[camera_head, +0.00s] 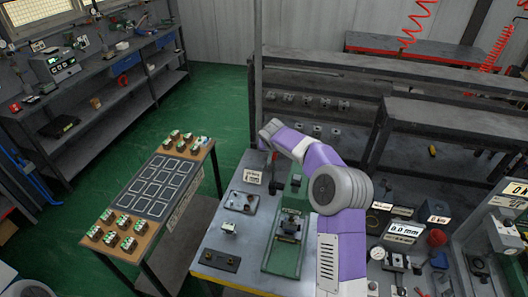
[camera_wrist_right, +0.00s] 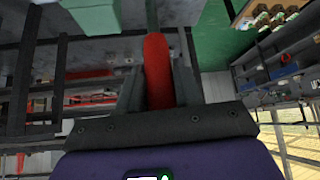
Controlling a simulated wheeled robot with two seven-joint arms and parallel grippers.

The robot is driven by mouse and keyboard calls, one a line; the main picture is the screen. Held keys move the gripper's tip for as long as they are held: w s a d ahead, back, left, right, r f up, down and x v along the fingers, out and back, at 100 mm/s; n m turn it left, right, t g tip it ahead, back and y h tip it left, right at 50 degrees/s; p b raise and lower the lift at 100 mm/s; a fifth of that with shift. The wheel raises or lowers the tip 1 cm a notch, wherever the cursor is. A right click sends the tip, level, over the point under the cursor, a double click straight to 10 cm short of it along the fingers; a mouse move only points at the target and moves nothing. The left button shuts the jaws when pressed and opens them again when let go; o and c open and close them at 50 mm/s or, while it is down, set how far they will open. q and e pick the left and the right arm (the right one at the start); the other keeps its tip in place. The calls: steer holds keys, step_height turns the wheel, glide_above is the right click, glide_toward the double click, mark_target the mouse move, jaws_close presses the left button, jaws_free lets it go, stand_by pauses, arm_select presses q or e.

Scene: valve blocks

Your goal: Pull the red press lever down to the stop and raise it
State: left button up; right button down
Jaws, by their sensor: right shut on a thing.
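The red handle of the press lever (camera_wrist_right: 157,72) lies between the two dark fingers of my right gripper (camera_wrist_right: 158,92) in the wrist view. The gripper is shut on it. In the head view my right gripper (camera_head: 270,148) is at the far end of my purple arm, above the bench. My left gripper is not in view.
A display sign (camera_head: 252,177) and a fixture plate (camera_head: 241,202) stand left of the press. A side table (camera_head: 140,225) with several valve blocks is farther left. Gauges and a display (camera_head: 403,232) crowd the bench right of my arm. Shelving (camera_head: 340,75) stands behind.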

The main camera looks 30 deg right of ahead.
steer(key=shift+w+d+r, duration=0.1)
steer(key=shift+w+d, duration=0.05)
steer(key=shift+d, duration=0.05)
stand_by(0.4)
steer(key=c, duration=1.2)
jaws_free()
steer(key=shift+r, duration=0.1)
steer(key=o, duration=0.4)
steer(key=shift+w+d+f, duration=0.15)
steer(key=shift+f, duration=0.05)
steer(key=shift+c, duration=0.2)
steer(key=v, duration=0.7)
steer(key=shift+r, duration=0.3)
